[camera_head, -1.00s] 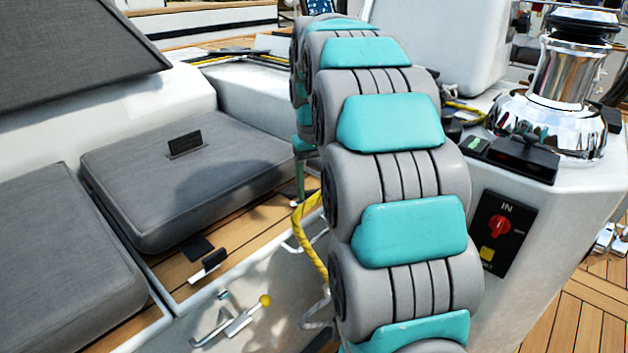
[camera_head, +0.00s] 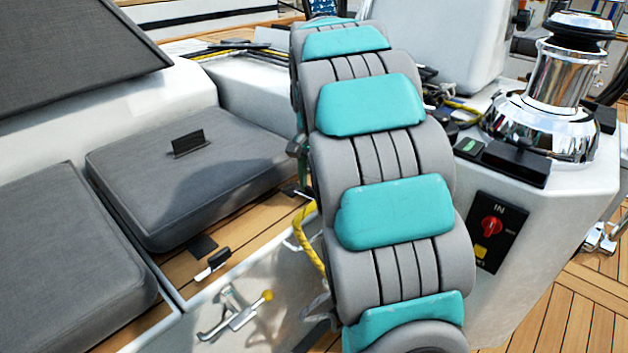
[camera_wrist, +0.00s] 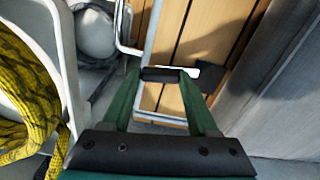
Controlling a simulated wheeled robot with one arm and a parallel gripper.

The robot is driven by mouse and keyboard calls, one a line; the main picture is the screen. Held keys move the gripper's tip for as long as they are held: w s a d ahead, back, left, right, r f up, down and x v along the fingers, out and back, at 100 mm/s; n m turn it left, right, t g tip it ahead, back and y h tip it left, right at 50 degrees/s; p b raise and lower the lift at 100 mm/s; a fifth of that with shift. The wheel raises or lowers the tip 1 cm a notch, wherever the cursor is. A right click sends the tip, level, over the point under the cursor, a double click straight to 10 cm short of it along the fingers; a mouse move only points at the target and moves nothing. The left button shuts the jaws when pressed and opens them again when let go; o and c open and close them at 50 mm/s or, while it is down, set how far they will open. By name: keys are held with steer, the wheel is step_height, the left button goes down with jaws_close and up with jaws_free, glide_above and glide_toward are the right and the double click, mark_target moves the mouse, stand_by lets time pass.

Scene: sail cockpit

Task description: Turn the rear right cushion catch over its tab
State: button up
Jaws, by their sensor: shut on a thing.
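In the wrist view my gripper (camera_wrist: 162,76) has its two green fingers closed on the black grip of the rear right catch (camera_wrist: 161,74). The catch's white part (camera_wrist: 193,71) reaches right from the grip. A black tab (camera_wrist: 209,77) lies on the wood at the edge of the grey cushion, close to the white part's end; I cannot tell whether they overlap. The rear right cushion (camera_head: 190,185) is a thick grey pad. In the head view my own arm hides the fingers and most of this catch.
Another catch (camera_head: 212,264), black and white, sits on the teak ledge near another black tab (camera_head: 201,243). Below it is a metal lever with a yellow knob (camera_head: 267,296). Yellow rope (camera_wrist: 30,95) and a metal rail (camera_wrist: 130,35) are left of the fingers.

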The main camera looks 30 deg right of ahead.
steer(key=shift+m+p, duration=0.3)
steer(key=shift+m, duration=0.5)
steer(key=o, duration=1.4)
steer(key=shift+r, duration=0.1)
step_height(320, 180, up, 8)
steer(key=shift+f, duration=0.2)
